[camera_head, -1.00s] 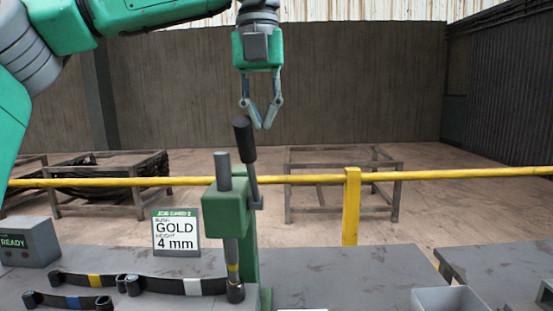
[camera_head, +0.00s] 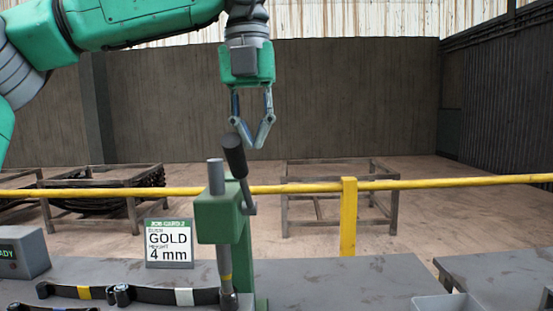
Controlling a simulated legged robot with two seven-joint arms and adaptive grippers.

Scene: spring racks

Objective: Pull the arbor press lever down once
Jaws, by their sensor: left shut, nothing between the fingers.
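The green arbor press (camera_head: 218,217) stands on the grey bench. Its lever (camera_head: 238,170) points up, tilted slightly left, with a thick black handle at the top. The press ram reaches down to a dark fitting (camera_head: 228,299) at the end of a leaf spring (camera_head: 170,296). My left gripper (camera_head: 256,146) hangs fingers-down just above and right of the lever handle. Its fingertips are closed together with nothing between them. It appears close to the handle, but I cannot tell whether they touch. My right gripper is not in view.
A sign reading GOLD 4 mm (camera_head: 169,243) stands left of the press. A box with a READY display (camera_head: 22,253) is at the far left. A yellow rail (camera_head: 310,187) runs behind the bench.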

